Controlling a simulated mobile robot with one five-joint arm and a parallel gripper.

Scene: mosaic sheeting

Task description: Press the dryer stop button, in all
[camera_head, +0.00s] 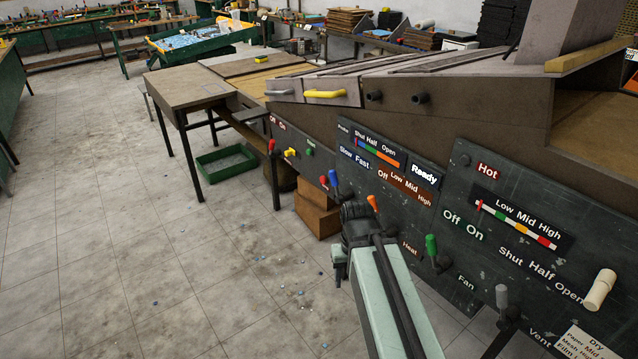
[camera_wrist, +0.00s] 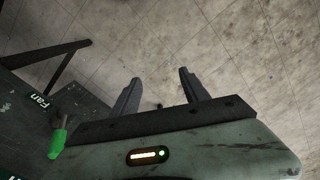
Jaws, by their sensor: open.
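My gripper (camera_wrist: 160,76) is open and empty in the wrist view, its two fingers apart over the tiled floor. In the head view my arm reaches up from the bottom and the fingers are largely hidden. The dark machine panels (camera_head: 470,232) stand right of my arm. No button is legibly marked stop. A small green button (camera_head: 310,152) sits on the far panel beside a yellow lever (camera_head: 290,153). A dark round knob or button (camera_head: 463,160) sits left of the Hot sign (camera_head: 487,170); which it is, I cannot tell.
A green-handled lever (camera_head: 432,246) by the Fan label also shows in the wrist view (camera_wrist: 57,143). Orange (camera_head: 373,203), blue (camera_head: 333,178) and cream (camera_head: 600,290) handles stick out from the panels. A table (camera_head: 187,88) and green tray (camera_head: 226,170) stand farther back.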

